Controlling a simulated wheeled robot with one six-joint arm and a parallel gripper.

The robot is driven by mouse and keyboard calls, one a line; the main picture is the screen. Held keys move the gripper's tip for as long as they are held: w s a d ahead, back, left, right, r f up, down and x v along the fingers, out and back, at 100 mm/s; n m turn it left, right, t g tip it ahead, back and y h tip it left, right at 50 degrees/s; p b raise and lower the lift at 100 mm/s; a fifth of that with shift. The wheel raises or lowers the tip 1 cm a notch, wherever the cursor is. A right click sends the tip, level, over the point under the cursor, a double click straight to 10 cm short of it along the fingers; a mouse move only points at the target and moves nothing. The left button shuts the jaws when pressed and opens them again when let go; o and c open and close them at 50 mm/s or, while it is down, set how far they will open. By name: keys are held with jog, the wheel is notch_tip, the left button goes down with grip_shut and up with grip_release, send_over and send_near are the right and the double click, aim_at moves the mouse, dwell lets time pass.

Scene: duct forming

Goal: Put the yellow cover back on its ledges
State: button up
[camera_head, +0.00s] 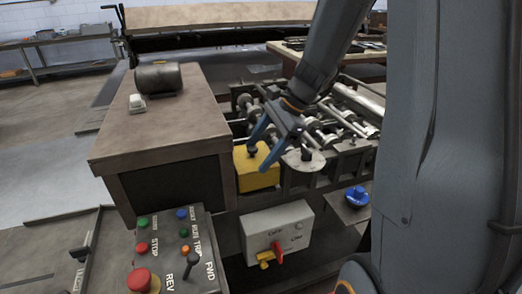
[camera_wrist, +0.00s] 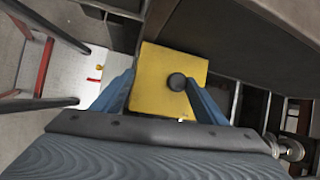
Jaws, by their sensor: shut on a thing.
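The yellow cover (camera_head: 258,178) is a box-like piece with a black knob on top. In the head view it is at the front of the machine, between the wooden-topped cabinet and the rollers. My gripper (camera_head: 260,152) reaches down over it with its blue fingers.
The wooden-topped cabinet (camera_head: 165,118) stands close left of the cover. The roller frame (camera_head: 325,130) lies behind and right. A grey switch box (camera_head: 277,231) with a red handle and a button panel (camera_head: 172,250) are in front. A blue knob (camera_head: 356,196) is at right.

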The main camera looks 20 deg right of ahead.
jog(key=shift+f, duration=0.2)
jog(key=shift+f, duration=0.35)
dwell(0.4)
jog(key=o, duration=2.4)
jog(key=shift+o, duration=0.2)
jog(key=shift+r, duration=0.1)
notch_tip(320, 180, up, 9)
jog(key=p, duration=0.8)
